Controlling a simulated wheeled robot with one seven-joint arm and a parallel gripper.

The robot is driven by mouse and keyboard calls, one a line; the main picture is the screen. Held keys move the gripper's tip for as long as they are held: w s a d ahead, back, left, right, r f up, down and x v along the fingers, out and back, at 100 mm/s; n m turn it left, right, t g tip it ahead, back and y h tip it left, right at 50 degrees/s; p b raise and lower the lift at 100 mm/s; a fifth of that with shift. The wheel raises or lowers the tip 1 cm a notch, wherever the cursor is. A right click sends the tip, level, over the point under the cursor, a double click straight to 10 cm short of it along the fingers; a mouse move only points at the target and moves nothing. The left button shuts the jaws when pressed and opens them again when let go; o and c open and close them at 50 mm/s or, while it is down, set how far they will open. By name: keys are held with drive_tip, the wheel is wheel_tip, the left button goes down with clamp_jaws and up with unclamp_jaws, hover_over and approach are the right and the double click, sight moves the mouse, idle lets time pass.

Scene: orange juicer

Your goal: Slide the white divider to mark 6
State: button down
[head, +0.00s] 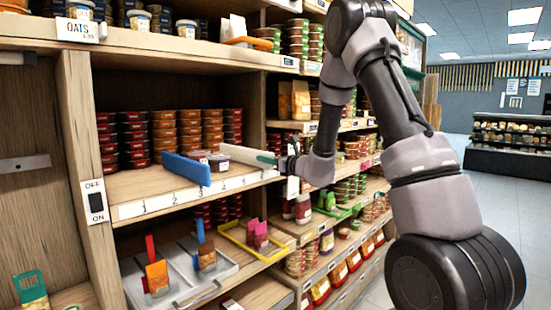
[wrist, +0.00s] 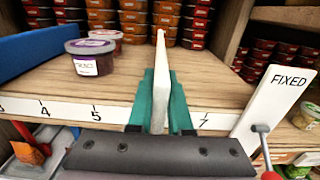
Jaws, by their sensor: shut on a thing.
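The white divider (wrist: 163,70) stands upright on the wooden shelf. It also shows in the head view (head: 243,154), to the right of the blue divider. My gripper (wrist: 162,112) is shut on the front end of the white divider, with one teal finger on each side. The numbered strip (wrist: 70,111) on the shelf edge shows 3, 4 and 5 left of my gripper and 7 to its right. The divider's front end lies between 5 and 7. Mark 6 is hidden behind my gripper. In the head view my gripper (head: 280,163) is at the shelf's front edge.
A blue divider (head: 187,168) stands to the left. Tubs, one purple-lidded (wrist: 90,58), stand between the two dividers. A white panel reading FIXED (wrist: 280,92) stands at the right, with bare shelf before it. Stacked tins (head: 188,130) line the back.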

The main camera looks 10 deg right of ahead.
drive_tip(key=shift+s+a, duration=0.25)
drive_tip(key=shift+a, duration=0.05)
drive_tip(key=c, duration=0.8)
unclamp_jaws()
drive_tip(key=shift+c, duration=0.2)
drive_tip(key=v, duration=1.1)
drive_tip(key=shift+w, duration=0.1)
